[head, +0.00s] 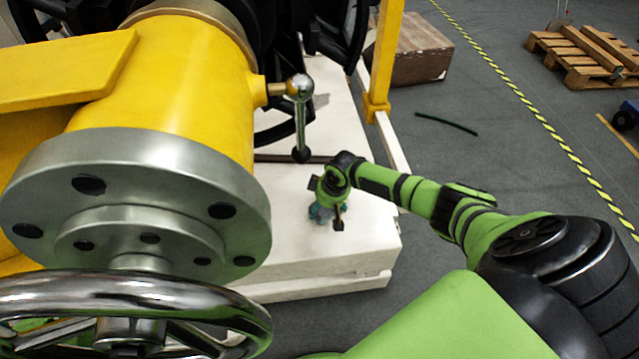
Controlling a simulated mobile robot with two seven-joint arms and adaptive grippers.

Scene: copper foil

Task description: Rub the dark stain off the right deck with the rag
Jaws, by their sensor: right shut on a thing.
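My right gripper (326,207) is low over the white deck (358,243), right of the large steel flange. It is shut on a teal rag (318,212), which shows only in part beneath the fingers. The rag appears to be at the deck surface, but I cannot tell how firmly it touches. No dark stain shows clearly on the deck around the rag; the surface under the gripper is hidden. A small grey patch (321,100) shows farther back on the white surface, and I cannot tell whether it is stain or shadow. My left gripper is out of view.
A yellow machine body (165,85) with a steel flange (140,200) and handwheel (130,290) fills the left. A ball-ended lever (300,115) hangs near my gripper. A yellow post (384,60) stands behind. A box (415,50) and pallet (585,55) are on the floor.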

